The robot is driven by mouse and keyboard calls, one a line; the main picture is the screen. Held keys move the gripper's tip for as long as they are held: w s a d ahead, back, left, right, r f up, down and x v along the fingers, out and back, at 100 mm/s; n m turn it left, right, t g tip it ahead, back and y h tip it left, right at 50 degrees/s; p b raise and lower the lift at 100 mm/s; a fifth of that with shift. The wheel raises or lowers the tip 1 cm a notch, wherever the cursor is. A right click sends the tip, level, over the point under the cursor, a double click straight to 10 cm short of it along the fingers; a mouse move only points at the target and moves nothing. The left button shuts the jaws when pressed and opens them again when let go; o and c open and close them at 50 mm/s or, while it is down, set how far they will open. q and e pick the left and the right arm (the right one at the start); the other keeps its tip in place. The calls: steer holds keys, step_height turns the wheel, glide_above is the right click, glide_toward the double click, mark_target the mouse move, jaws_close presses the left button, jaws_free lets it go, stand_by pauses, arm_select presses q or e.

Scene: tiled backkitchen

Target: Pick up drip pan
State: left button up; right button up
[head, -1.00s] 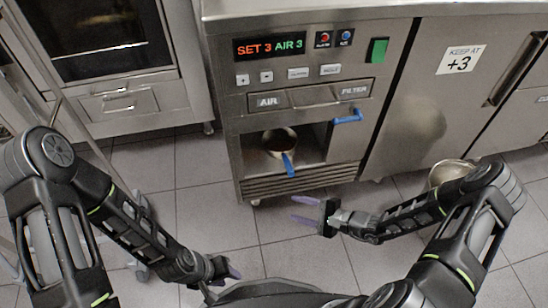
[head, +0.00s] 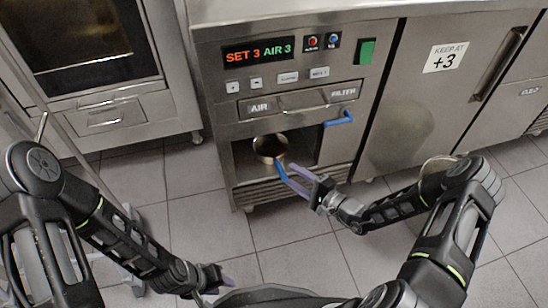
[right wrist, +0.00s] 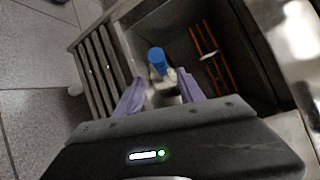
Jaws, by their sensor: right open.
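The drip pan (head: 268,147) is a small round metal pan with a blue handle (head: 281,172). It sits in the open recess low in the steel cabinet, its handle sticking out toward me. My right gripper (head: 293,179) is open, its purple fingers at the handle in the head view. In the right wrist view the blue handle end (right wrist: 157,58) shows just beyond and between the two spread fingers (right wrist: 160,90); contact cannot be told. My left gripper (head: 225,282) is low in the head view, away from the pan; its jaw opening is unclear.
The recess is framed by the cabinet's walls, with a slatted vent (head: 262,193) below and a blue lever (head: 338,119) at its upper right. An oven (head: 95,95) stands at left. The tiled floor (head: 210,225) in front is clear.

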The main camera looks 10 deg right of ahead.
mark_target(275, 158)
steer(key=shift+w+a, duration=0.1)
steer(key=shift+w, duration=0.05)
steer(key=b+x, duration=0.2)
steer(key=x, duration=0.3)
steer(key=shift+r, duration=0.1)
steer(key=shift+c, duration=0.5)
jaws_close()
stand_by(0.4)
steer(key=shift+r, duration=0.1)
stand_by(0.9)
